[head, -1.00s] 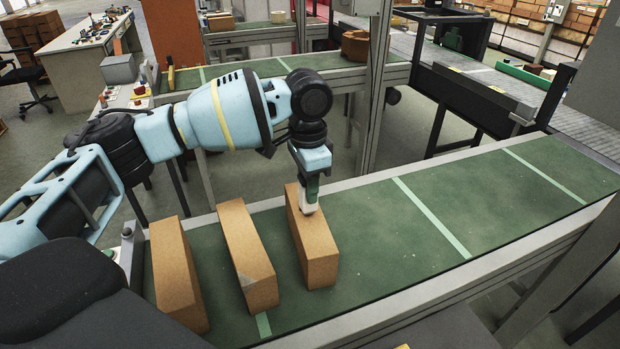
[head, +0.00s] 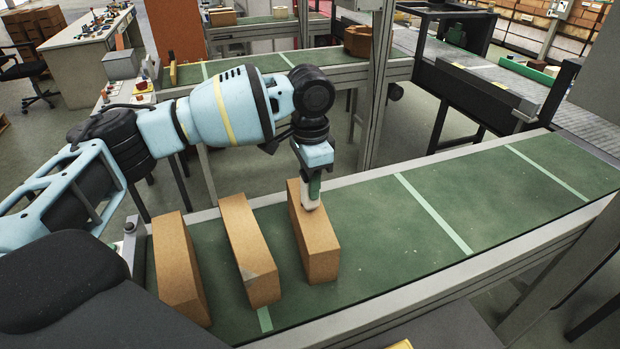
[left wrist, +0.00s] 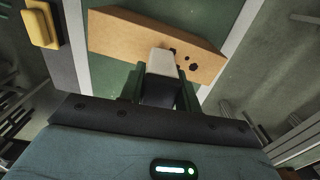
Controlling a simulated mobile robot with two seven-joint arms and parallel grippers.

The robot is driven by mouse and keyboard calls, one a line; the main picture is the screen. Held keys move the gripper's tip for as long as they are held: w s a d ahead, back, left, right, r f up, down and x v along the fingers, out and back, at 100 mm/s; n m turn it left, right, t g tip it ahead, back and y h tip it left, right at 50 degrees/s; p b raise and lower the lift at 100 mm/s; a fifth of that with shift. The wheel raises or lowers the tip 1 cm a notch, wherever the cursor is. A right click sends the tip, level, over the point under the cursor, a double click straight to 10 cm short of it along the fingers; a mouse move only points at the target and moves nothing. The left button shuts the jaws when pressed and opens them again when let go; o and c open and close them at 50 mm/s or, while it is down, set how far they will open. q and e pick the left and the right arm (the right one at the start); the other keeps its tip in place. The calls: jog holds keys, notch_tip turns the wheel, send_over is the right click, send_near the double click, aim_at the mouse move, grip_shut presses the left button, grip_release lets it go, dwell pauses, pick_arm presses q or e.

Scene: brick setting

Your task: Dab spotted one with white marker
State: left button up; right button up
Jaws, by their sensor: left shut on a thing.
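Three tan bricks stand in a row on the green conveyor: a left one (head: 178,268), a middle one (head: 250,255) and a right one (head: 317,245). In the left wrist view, the brick under my gripper (left wrist: 125,35) has several dark spots beside the marker. My left gripper (head: 312,186) is above the right brick, shut on the white marker (head: 311,200), which also shows between the fingers in the left wrist view (left wrist: 162,62). The marker points down at the brick's top. Its tip is hidden, so I cannot tell whether it touches. My right gripper is not in view.
The conveyor (head: 400,240) is clear to the right of the bricks, with pale stripes across it and metal rails along its sides. A metal post (head: 377,100) stands behind it. A second conveyor (head: 240,68) runs farther back.

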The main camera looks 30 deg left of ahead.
pick_arm(q)
jog(key=shift+f, duration=0.3)
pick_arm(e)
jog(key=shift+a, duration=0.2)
pick_arm(q)
jog(key=shift+f, duration=0.15)
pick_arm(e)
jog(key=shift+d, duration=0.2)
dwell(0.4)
